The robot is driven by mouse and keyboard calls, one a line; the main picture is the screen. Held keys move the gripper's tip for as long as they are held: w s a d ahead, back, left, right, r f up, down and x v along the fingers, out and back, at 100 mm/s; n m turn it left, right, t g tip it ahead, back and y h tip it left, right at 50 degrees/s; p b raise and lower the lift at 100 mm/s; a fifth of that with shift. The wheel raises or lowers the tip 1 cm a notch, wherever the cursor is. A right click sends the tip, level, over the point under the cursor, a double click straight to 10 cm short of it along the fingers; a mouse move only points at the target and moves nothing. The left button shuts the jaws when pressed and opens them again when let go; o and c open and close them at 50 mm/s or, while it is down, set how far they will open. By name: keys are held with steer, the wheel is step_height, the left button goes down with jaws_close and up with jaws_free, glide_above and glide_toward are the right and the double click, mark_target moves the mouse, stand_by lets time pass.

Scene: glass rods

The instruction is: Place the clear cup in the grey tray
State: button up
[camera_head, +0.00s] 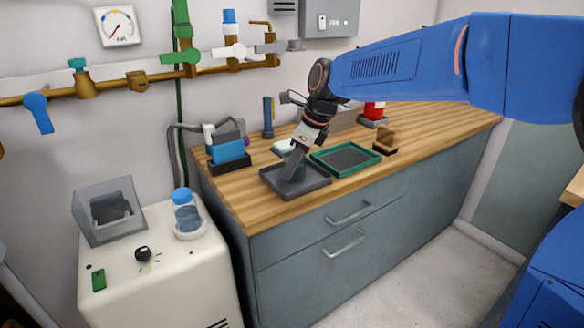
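The grey tray (312,187) lies on the wooden counter near its front left corner. My gripper (293,172) points down into the tray, with its fingers low over the tray floor. A small, dark, see-through shape (300,172) shows right beside the fingers inside the tray. It may be the clear cup, but it is too small and too covered to be sure. I cannot tell whether the fingers are shut on it or apart.
A green-rimmed tray (345,159) lies just right of the grey tray. A brown block (386,138) stands farther right. A blue box in a dark holder (229,156) stands to the left. A blue-capped jar (186,214) sits on the white machine (160,275). Brass pipes run along the wall.

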steer(key=v, duration=1.1)
steer(key=s+d+f+n+t, duration=0.1)
steer(key=s+d+f+n, duration=0.1)
steer(key=s+d+n, duration=0.45)
steer(key=s+d+f+n+t+h, duration=0.1)
steer(key=s+d+f+n+h, duration=0.1)
steer(key=s+d+f+n, duration=0.5)
steer(key=s+d+f+n+t+h, duration=0.1)
steer(key=s+d+f+n+h, duration=0.1)
steer(key=s+d+f+n, duration=0.6)
steer(key=s+d+f, duration=0.1)
steer(key=s+d, duration=0.3)
steer(key=s, duration=0.2)
steer(key=shift+s+d, duration=0.3)
steer(key=shift+d, duration=0.05)
